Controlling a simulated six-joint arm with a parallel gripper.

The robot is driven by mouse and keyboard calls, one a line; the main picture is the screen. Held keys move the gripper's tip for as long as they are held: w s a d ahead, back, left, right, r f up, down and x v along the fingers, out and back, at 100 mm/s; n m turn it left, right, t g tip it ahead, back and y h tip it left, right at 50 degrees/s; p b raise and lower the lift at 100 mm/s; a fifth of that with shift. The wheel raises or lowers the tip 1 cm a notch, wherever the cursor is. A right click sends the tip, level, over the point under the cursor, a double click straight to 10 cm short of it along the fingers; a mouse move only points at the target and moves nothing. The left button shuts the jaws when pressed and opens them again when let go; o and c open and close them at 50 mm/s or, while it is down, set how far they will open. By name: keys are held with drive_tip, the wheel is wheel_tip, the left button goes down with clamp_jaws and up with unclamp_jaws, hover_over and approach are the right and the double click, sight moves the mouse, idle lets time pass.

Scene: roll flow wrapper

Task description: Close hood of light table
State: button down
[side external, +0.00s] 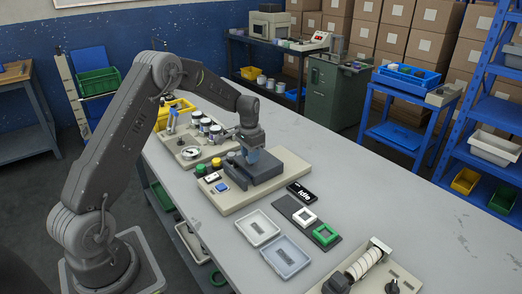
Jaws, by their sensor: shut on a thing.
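The light table (262,176) looks like a low dark grey unit on a beige base board (215,206), on the grey workbench. Its hood (284,160) seems to be the lighter grey part at the back right; how far it stands open is hard to tell at this size. My gripper (251,155) points down over the rear of the unit, its bluish fingertips low against it. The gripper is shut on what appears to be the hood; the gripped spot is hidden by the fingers.
Coloured buttons (204,171) sit at the board's left. Jars (206,127) stand on a panel behind. An "idle" display (301,192), two shallow trays (257,228), a dark strip with white and green frames (307,218) and a roller device (365,268) lie in front. The bench's right side is bare.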

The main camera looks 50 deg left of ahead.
drive_tip(key=shift+s, duration=1.35)
drive_tip(key=c, duration=0.9)
unclamp_jaws()
wheel_tip(320, 180, up, 14)
drive_tip(key=shift+f, duration=0.1)
